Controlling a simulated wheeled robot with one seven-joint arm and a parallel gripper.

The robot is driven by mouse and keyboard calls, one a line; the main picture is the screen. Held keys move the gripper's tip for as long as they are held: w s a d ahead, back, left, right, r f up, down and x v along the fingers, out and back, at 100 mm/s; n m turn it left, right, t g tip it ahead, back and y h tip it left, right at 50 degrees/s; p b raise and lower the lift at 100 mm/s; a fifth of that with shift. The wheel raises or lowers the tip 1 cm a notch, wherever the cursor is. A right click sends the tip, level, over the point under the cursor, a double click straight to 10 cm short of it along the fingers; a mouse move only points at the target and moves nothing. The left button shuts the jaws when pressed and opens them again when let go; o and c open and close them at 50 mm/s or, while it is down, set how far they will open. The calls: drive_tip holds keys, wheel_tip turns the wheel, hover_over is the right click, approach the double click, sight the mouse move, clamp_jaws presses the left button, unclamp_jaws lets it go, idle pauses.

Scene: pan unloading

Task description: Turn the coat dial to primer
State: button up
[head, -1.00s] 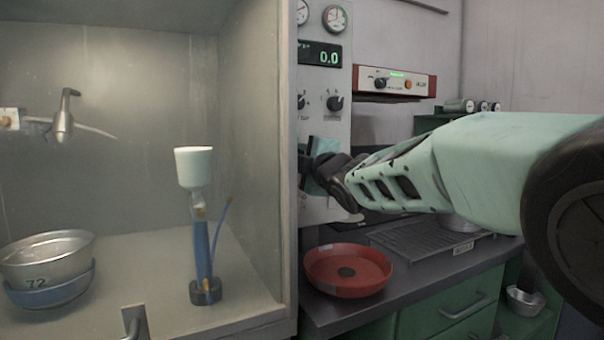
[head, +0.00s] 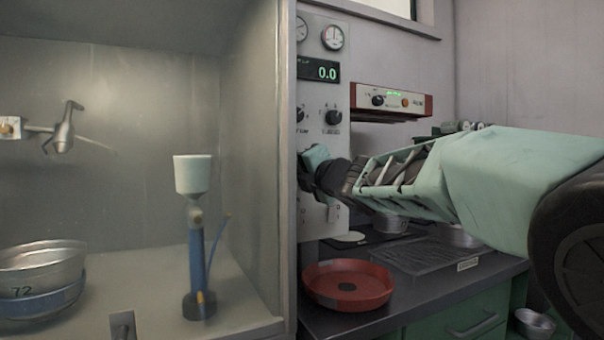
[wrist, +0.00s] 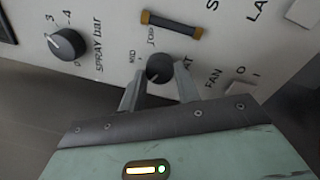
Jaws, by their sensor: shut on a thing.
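The coat dial (wrist: 160,68) is a round black knob on the pale control panel (wrist: 108,20) in the wrist view. A white pointer line on it aims down and slightly left. "MID" is printed to its left, other marks above it are hard to read, and its name is partly hidden, ending in "AT". My gripper (wrist: 158,88) is shut on this dial, with one finger on each side. In the head view my gripper (head: 316,162) is at the panel and hides the dial.
The spray bar dial (wrist: 67,45) is left of the coat dial; a black bar with orange ends (wrist: 172,25) is above. A fan switch (wrist: 240,90) is to the right. In the head view a red pan (head: 348,285) lies below my arm, and a booth wall (head: 258,150) stands close left.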

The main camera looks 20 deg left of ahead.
idle(0.4)
drive_tip(key=o, duration=1)
drive_tip(key=shift+c, duration=0.2)
drive_tip(key=b+v, duration=0.5)
drive_tip(key=v, duration=1.2)
drive_tip(key=shift+b, duration=0.3)
drive_tip(key=shift+s+d, duration=0.1)
drive_tip(key=shift+d, duration=0.05)
